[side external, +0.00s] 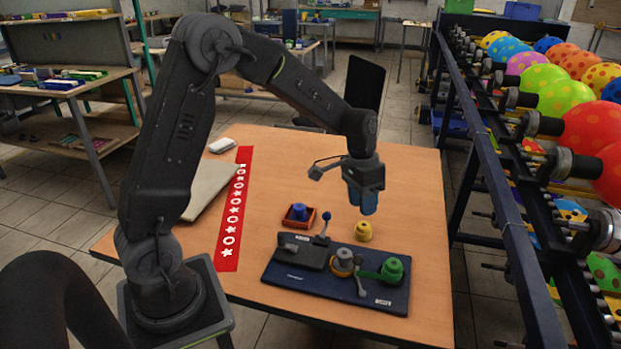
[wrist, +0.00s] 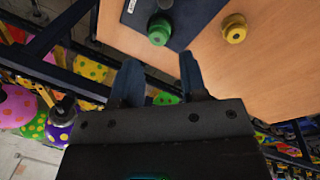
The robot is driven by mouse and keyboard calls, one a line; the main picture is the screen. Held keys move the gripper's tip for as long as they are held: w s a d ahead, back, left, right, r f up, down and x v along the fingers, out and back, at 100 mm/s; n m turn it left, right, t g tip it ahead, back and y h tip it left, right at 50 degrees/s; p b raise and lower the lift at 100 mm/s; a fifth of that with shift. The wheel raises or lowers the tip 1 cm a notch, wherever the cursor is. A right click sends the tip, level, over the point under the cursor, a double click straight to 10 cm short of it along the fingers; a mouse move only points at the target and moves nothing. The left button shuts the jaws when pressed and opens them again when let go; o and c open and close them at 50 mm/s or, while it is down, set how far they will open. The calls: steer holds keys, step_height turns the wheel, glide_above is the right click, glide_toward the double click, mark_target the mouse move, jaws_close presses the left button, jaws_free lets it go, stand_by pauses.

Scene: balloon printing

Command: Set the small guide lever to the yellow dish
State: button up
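A dark blue board (side external: 300,282) lies on the table's front right. On it, a yellow dish (side external: 333,270) holds a grey knobbed piece (side external: 344,255). To its right a green dish (side external: 370,275) holds a green knobbed piece (side external: 393,266), also in the wrist view (wrist: 160,30). A small grey lever (side external: 361,287) lies between the two dishes, its end toward the board's front edge; which dish it is set to is hard to tell. My gripper (side external: 362,205) hangs above the table behind the board, apart from everything. In the wrist view its blue fingers (wrist: 160,80) stand apart with nothing between them.
A yellow knobbed piece (side external: 363,232) stands on the table below my gripper. A red tray (side external: 288,223) with a blue piece sits behind the board. A balloon rack (side external: 500,200) stands beyond the table's right edge.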

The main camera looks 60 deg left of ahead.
steer(key=s+d+r+t, duration=0.2)
steer(key=s+r, duration=0.4)
steer(key=s, duration=0.1)
steer(key=s+d+r+n+t+y, duration=0.1)
steer(key=s+d+r+t, duration=0.1)
steer(key=s+r, duration=0.5)
steer(key=shift+s+d+r+y, duration=0.15)
steer(key=shift+s+d+y, duration=0.2)
steer(key=shift+s, duration=0.4)
steer(key=shift+o, duration=0.8)
steer(key=shift+w, duration=0.1)
steer(key=shift+o, duration=0.6)
steer(key=shift+w, duration=0.35)
steer(key=n+g+y, duration=0.2)
steer(key=n+g, duration=0.3)
steer(key=n, duration=0.1)
glide_above(360, 257)
steer(key=w+d, duration=0.1)
steer(key=d, duration=0.1)
step_height(360, 257, down, 16)
steer(key=f, duration=0.4)
steer(key=a+f, duration=0.1)
steer(key=f, duration=0.3)
steer(key=s+a+f, duration=0.1)
steer(key=f, duration=0.3)
steer(key=shift+f, duration=0.35)
